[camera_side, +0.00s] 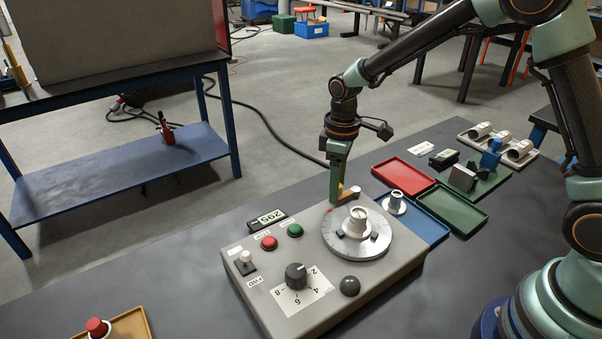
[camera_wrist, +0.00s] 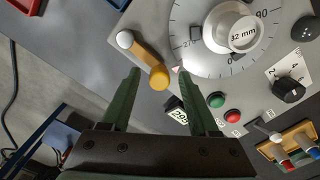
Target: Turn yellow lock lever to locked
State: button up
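The yellow lock lever (camera_wrist: 148,58) is a short bar on the grey control box (camera_side: 315,255), beside the round dial (camera_side: 375,245). In the wrist view a pale round cap (camera_wrist: 125,39) sits at one end and a rounded yellow knob (camera_wrist: 159,77) at the other. The lever (camera_side: 346,194) is partly hidden by my gripper in the side view. My gripper (camera_wrist: 158,72) is open, with one green finger on each side of the knob end. I cannot tell whether either finger touches it. No locked or unlocked marking is readable.
A white 32 mm cylinder (camera_wrist: 236,28) stands on the dial. Red (camera_side: 403,179), blue (camera_side: 428,230) and green (camera_side: 452,211) trays lie behind and right.

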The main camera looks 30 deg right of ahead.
notch_tip(320, 180, up, 12)
dwell(0.6)
jog(key=shift+r, duration=0.1)
jog(key=s+d+r+m+t, duration=0.2)
jog(key=s+d+m, duration=0.1)
jog(key=s, duration=0.4)
jog(key=s+d+r+m+t, duration=0.2)
jog(key=s+d+m+t, duration=0.1)
jog(key=s, duration=0.5)
jog(key=shift+r+m+t, duration=0.3)
jog(key=shift+r+m, duration=0.05)
jog(key=shift+m, duration=0.35)
jog(key=shift+d, duration=0.1)
